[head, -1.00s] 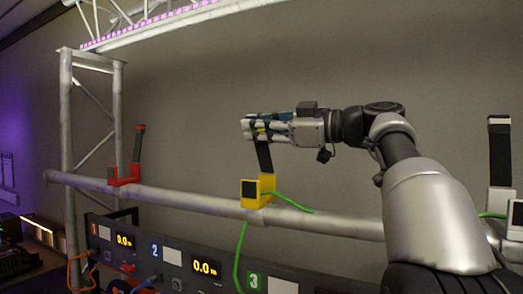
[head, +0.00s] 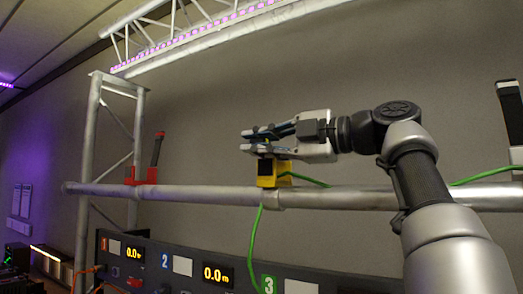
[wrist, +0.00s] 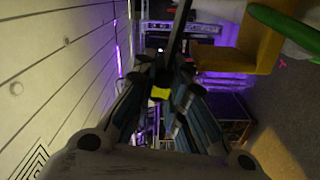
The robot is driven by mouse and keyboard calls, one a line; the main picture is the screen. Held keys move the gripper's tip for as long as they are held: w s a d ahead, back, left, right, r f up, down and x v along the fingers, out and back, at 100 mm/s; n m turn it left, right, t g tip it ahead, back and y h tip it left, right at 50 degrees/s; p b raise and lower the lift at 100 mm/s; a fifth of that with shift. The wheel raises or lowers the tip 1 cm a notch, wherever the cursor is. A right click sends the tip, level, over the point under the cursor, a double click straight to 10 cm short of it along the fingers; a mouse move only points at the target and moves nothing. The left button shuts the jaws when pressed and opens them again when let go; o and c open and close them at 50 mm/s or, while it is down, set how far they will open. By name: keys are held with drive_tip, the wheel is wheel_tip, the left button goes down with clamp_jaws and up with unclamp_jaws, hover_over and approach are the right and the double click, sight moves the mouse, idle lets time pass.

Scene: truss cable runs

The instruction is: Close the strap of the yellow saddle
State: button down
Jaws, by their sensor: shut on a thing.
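The yellow saddle (head: 284,169) sits on the grey horizontal pipe with a dark square on its front face. A green cable (head: 306,178) runs from it along the pipe and also hangs below. My gripper (head: 250,141) is just above the saddle, pointing left, and is shut on the saddle's dark strap. The strap is mostly hidden by the fingers in the head view. In the wrist view a dark band (wrist: 180,32) runs to the fingers (wrist: 161,92), with a yellow tip (wrist: 160,94) between them. The saddle body (wrist: 258,42) shows at upper right there.
A red saddle (head: 141,176) with its dark strap standing up is on the pipe (head: 225,195) at left. Another upright strap (head: 511,110) stands at the right edge. A panel (head: 190,268) with numbered displays is below the pipe. The wall behind is clear.

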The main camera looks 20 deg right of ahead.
drive_tip(key=shift+f+n+b, duration=0.4)
drive_tip(key=shift+f+b, duration=0.15)
drive_tip(key=shift+f, duration=0.2)
drive_tip(key=shift+f+b, duration=0.45)
drive_tip(key=shift+f, duration=0.1)
drive_tip(key=c, duration=1.8)
unclamp_jaws()
drive_tip(key=shift+s, duration=0.1)
drive_tip(key=shift+o, duration=1)
drive_tip(key=shift+r, duration=0.1)
